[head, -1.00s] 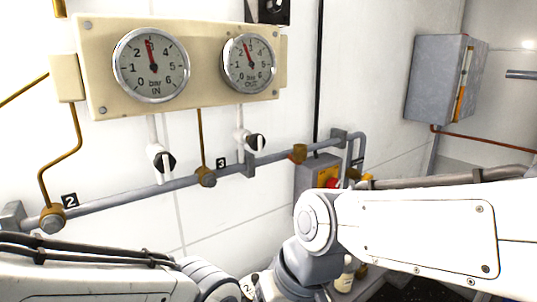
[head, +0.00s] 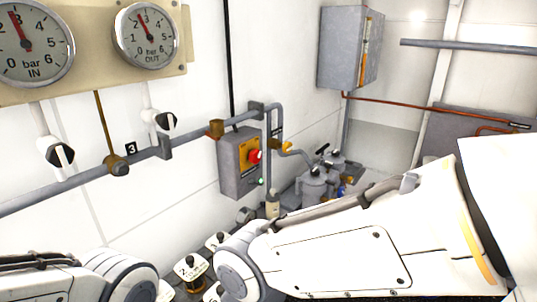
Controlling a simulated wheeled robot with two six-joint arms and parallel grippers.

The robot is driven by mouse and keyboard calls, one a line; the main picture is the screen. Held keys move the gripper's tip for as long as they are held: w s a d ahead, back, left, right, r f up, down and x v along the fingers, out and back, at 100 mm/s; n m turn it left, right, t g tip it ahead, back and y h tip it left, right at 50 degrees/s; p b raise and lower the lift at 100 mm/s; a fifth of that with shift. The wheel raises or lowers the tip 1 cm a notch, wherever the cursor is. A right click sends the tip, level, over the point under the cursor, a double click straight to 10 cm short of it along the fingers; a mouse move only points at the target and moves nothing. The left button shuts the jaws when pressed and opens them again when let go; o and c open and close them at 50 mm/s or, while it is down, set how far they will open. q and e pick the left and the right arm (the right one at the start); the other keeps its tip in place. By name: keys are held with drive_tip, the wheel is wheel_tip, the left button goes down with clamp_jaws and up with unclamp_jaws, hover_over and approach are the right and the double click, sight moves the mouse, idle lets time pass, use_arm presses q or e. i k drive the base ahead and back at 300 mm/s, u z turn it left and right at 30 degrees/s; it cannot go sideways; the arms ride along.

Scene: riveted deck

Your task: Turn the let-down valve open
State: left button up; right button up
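No valve carries a readable let-down label, so I cannot tell which one it is. Two black-and-white valve knobs hang under the gauges, a left one (head: 60,154) and a right one (head: 165,121). A small yellow handle (head: 287,146) sits on the pipe right of the grey switch box. Grey machinery with black-topped fittings (head: 318,180) stands in the far corner. My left arm enters at the bottom left and my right arm crosses the lower right. Neither gripper shows, and nothing is seen held.
The IN gauge (head: 28,43) and OUT gauge (head: 147,35) sit on a cream panel. The grey switch box (head: 238,170) has a red button (head: 254,156). Several numbered white-topped items (head: 190,265) stand low between my arms. A grey cabinet (head: 346,47) hangs on the wall.

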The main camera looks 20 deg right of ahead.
sight(287, 147)
drive_tip(key=k, duration=0.6)
drive_tip(key=z, duration=0.6)
drive_tip(key=i, duration=0.5)
drive_tip(key=z, duration=0.6)
drive_tip(key=i, duration=1.3)
drive_tip(key=u, duration=0.55)
